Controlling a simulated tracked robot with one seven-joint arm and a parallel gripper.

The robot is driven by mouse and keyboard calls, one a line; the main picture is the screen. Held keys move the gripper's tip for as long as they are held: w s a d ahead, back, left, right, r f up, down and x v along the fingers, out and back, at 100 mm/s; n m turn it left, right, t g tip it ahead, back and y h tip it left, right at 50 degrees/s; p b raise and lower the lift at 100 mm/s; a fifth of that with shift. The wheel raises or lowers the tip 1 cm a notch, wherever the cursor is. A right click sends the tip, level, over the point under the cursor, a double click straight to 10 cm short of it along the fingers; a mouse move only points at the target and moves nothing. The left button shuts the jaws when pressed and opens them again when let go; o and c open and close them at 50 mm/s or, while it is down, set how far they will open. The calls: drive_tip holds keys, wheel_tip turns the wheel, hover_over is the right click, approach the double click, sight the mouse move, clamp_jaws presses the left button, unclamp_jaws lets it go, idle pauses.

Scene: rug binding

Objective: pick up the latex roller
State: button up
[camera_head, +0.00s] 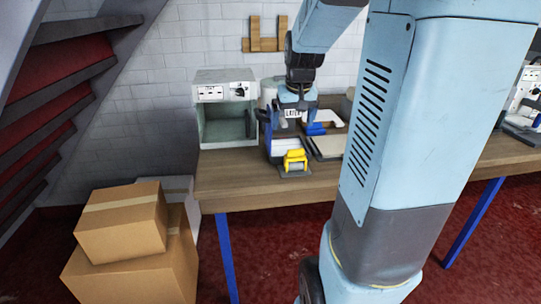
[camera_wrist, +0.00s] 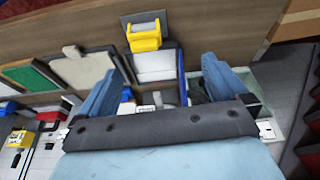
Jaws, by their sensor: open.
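My gripper (camera_head: 292,118) is open above the workbench; in the wrist view its two blue fingers stand wide apart with nothing between them (camera_wrist: 162,66). In the head view a blue and white tool (camera_head: 317,129), which looks like the latex roller, lies just right of my gripper. A blue part (camera_wrist: 127,95) beside the left finger in the wrist view may be the same tool, mostly hidden. A container with a label reading about "LATEX" (camera_head: 293,113) stands behind my fingers. A blue-sided tray with a white inside (camera_wrist: 155,66) lies below my gripper.
A yellow device (camera_head: 295,160) on a grey plate sits at the bench's (camera_head: 235,180) front edge. A pale open-fronted cabinet (camera_head: 224,78) stands left. A beige pad (camera_head: 328,147) lies right of the tray. Cardboard boxes (camera_head: 122,222) stand on the floor at left.

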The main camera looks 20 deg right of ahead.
sight(295, 154)
drive_tip(key=shift+m, duration=0.3)
drive_tip(key=w+d+f, duration=0.2)
drive_tip(key=f, duration=0.3)
drive_tip(key=w+d+f, duration=0.1)
drive_tip(key=w+f, duration=0.1)
drive_tip(key=f, duration=0.4)
drive_tip(key=w+d+f, duration=0.2)
drive_tip(key=w+f, duration=0.1)
drive_tip(key=f, duration=0.3)
drive_tip(key=shift+d, duration=0.3)
drive_tip(key=shift+c, duration=0.4)
drive_tip(key=c, duration=1.1)
